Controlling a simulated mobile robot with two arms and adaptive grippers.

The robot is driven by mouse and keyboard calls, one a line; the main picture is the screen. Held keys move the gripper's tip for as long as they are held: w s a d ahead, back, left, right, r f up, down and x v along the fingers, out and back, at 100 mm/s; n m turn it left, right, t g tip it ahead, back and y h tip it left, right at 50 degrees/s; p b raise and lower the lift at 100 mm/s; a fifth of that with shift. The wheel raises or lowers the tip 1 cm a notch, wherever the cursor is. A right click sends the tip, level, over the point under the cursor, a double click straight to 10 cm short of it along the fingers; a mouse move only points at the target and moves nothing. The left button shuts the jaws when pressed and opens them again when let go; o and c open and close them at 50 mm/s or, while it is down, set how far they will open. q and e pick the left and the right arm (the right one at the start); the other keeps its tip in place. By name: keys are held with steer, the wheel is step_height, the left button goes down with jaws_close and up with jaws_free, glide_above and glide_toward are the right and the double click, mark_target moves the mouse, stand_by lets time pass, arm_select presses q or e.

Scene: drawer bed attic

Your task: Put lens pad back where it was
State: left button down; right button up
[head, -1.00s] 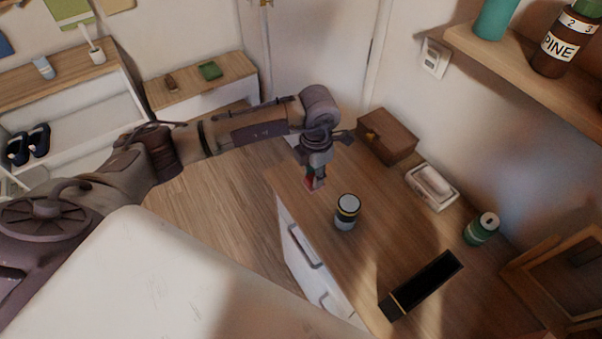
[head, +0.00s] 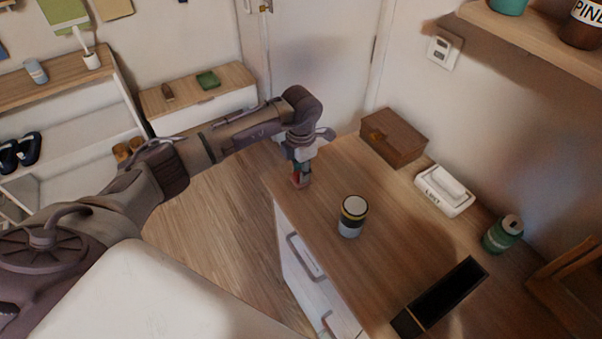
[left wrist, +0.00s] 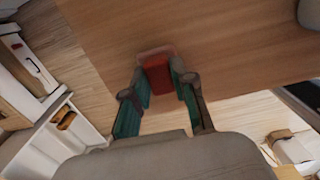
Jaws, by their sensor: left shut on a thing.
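A small red pad (head: 301,182), which looks like the lens pad, is at my left gripper's (head: 300,173) fingertips at the far left corner of the wooden counter. In the left wrist view the red pad (left wrist: 157,76) sits between the two teal fingers of the left gripper (left wrist: 160,84), which are shut on it. Its lower edge is close to the counter top; I cannot tell if it touches. The fingers hide part of it in the head view. My right gripper is not in view.
The counter is clear between jar and gripper.

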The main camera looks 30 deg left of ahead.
arm_select(q)
steer(key=shift+f, duration=0.15)
steer(key=c, duration=0.9)
jaws_free()
steer(key=shift+c, duration=0.2)
step_height(320, 180, up, 12)
steer(key=p, duration=0.7)
steer(key=shift+r, duration=0.25)
